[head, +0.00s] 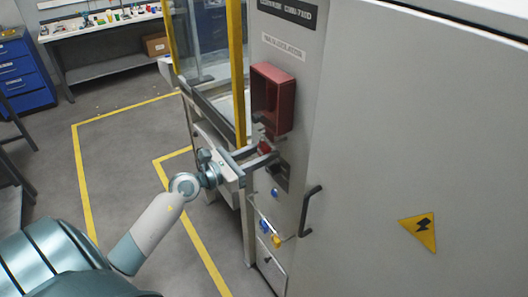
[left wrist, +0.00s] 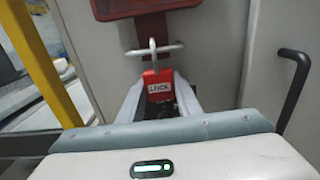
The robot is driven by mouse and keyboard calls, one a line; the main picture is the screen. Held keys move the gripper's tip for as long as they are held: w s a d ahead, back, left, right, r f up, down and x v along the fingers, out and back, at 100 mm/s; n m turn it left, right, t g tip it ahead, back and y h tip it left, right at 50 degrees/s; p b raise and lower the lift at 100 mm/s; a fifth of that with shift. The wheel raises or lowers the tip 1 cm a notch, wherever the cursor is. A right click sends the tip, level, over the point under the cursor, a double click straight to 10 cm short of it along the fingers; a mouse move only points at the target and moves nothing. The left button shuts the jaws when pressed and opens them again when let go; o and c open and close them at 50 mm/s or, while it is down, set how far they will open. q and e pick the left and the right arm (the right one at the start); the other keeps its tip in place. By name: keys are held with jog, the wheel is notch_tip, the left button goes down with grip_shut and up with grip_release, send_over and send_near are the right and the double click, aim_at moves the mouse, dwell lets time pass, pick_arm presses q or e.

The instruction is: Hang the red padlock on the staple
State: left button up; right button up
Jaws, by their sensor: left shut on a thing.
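The red padlock (left wrist: 158,83), with a "LOCK" label, is held upright between the fingers of my left gripper (left wrist: 160,98), which is shut on it. Its grey shackle (left wrist: 152,50) points up and crosses the staple (left wrist: 165,49), a pale horizontal bar below a red box. I cannot tell whether the shackle is around the bar or only in front of it. In the head view, my left gripper (head: 266,157) reaches the cabinet front, and a small part of the red padlock (head: 265,148) shows there. My right gripper is not in view.
The red box (head: 272,98) is open-fronted and sits just above on the grey cabinet (head: 375,150). A dark door handle (head: 309,210) stands out to the right. A yellow post (head: 237,75) rises close on the left. Blue and yellow buttons (head: 277,241) lie below.

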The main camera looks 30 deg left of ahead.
pick_arm(q)
jog(key=o, duration=1.2)
jog(key=shift+c, duration=0.2)
jog(key=shift+s+f, duration=0.1)
jog(key=shift+s+a+b, duration=0.2)
jog(key=shift+s+b, duration=0.1)
jog(key=shift+s, duration=0.15)
jog(key=b+v, duration=0.7)
jog(key=v, duration=0.9)
jog(key=shift+b, duration=0.4)
jog(key=shift+s+a, duration=0.1)
